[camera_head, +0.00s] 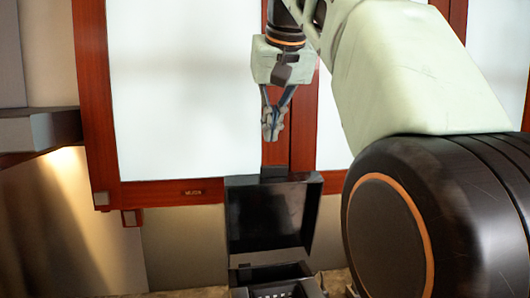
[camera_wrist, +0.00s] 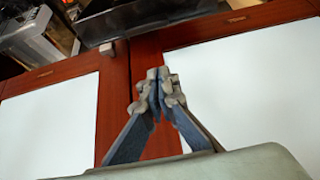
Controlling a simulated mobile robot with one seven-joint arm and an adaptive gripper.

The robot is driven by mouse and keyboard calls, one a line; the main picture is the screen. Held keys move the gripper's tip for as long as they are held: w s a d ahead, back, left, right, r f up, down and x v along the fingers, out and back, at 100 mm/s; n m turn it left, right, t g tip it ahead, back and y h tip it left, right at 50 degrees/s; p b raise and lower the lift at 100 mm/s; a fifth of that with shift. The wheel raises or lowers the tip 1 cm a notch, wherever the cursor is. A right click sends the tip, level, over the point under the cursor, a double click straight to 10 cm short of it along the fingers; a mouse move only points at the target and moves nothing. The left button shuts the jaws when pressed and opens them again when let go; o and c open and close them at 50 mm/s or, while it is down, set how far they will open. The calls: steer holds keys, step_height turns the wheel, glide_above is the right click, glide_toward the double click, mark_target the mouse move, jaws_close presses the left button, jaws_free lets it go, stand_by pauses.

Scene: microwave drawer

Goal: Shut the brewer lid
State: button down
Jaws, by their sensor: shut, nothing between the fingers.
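The brewer's black lid (camera_head: 268,215) stands raised, nearly upright, above the dark brewer base (camera_head: 275,285) at the bottom of the head view. A small dark tab (camera_head: 273,172) sticks up from the lid's top edge. My gripper (camera_head: 271,135) is shut and empty, pointing down, and appears just above that tab with a gap between. In the wrist view my gripper (camera_wrist: 160,75) has its fingertips together. A dark edge, probably the lid (camera_wrist: 150,15), crosses the top of that view. Most of the base is cut off in the head view.
Red-framed cabinets with white panels (camera_head: 180,90) stand behind the brewer and my gripper. A dark shelf-like block (camera_head: 40,130) juts in at the left. A grey see-through container (camera_wrist: 38,40) shows at the wrist view's upper left.

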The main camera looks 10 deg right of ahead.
mark_target(273, 166)
steer(key=f, duration=0.2)
steer(key=s+f, duration=0.1)
steer(key=f, duration=0.1)
steer(key=shift+f, duration=0.1)
steer(key=shift+s+f, duration=0.2)
steer(key=shift+s, duration=0.1)
stand_by(0.4)
